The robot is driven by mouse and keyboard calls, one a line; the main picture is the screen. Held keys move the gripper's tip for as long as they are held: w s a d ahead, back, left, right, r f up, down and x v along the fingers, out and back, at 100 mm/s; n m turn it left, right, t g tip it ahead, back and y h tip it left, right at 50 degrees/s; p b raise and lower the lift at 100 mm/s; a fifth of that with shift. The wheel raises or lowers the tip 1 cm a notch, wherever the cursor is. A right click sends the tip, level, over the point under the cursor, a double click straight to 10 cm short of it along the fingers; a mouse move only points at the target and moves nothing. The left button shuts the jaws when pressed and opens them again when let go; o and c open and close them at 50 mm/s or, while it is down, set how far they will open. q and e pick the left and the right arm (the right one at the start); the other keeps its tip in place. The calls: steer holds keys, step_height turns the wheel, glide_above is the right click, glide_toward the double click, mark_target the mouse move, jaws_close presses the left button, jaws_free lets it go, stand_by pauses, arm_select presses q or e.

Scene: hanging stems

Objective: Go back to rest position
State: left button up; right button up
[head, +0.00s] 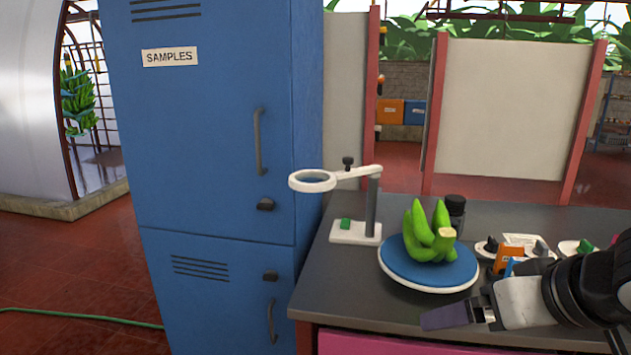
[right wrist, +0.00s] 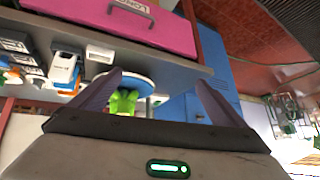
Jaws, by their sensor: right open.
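My right gripper (head: 455,315) comes in from the lower right in the head view, at the front edge of the dark counter. In the right wrist view the same gripper (right wrist: 158,85) shows its two purple-grey fingers wide apart with nothing between them. A hand of green bananas (head: 430,232) sits on a round blue plate with a white rim (head: 405,271), behind the gripper. The bananas (right wrist: 124,101) also show in the right wrist view, partly behind a finger. My left gripper is not in view.
A blue cabinet (head: 205,130) labelled SAMPLES stands left of the counter (head: 345,290). A magnifier on a stand (head: 371,205) and a dark jar (head: 455,212) stand near the plate. Small items, one orange (head: 508,260), lie to the right. A pink drawer (head: 385,344) is below the counter.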

steer(key=w+a+f+y, duration=0.1)
steer(key=a+f, duration=0.2)
steer(key=f, duration=0.3)
steer(key=a+f+n+y, duration=0.1)
steer(key=a+f, duration=0.2)
steer(key=f, duration=0.4)
steer(key=w+a+f+y, duration=0.1)
steer(key=a+f, duration=0.2)
steer(key=f, duration=0.3)
steer(key=s+d+f+h, duration=0.1)
steer(key=s+f+h, duration=0.1)
steer(key=s+f, duration=1.7)
step_height(320, 180, down, 2)
steer(key=shift+s+d+f+t+h, duration=0.15)
steer(key=shift+d+f+t+h, duration=0.15)
steer(key=shift+d+h, duration=0.1)
